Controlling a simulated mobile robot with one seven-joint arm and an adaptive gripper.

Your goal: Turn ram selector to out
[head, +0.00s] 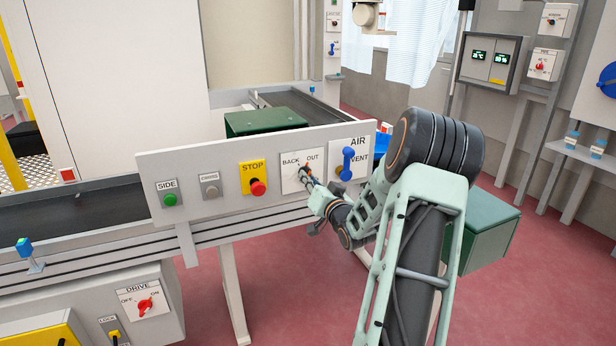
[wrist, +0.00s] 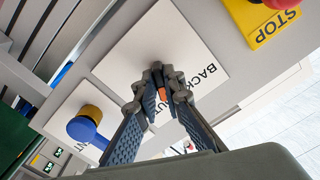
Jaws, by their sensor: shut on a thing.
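The ram selector is on a white plate (head: 291,180) marked BACK on the left and OUT on the right, set in the long grey panel. In the head view my gripper (head: 306,172) reaches it from the right and covers most of the knob. In the wrist view the plate (wrist: 198,55) lies behind my gripper (wrist: 160,88). The fingers are shut on the selector knob (wrist: 155,66), whose dark top and an orange part show between them. Which way the knob points cannot be told.
To the left on the panel (head: 222,163) are a red STOP button (head: 258,188), a grey button (head: 211,191) and a green SIDE button (head: 169,199). To the right, close to my arm, is the blue AIR/VENT lever (head: 347,163). A green box (head: 265,122) stands behind the panel.

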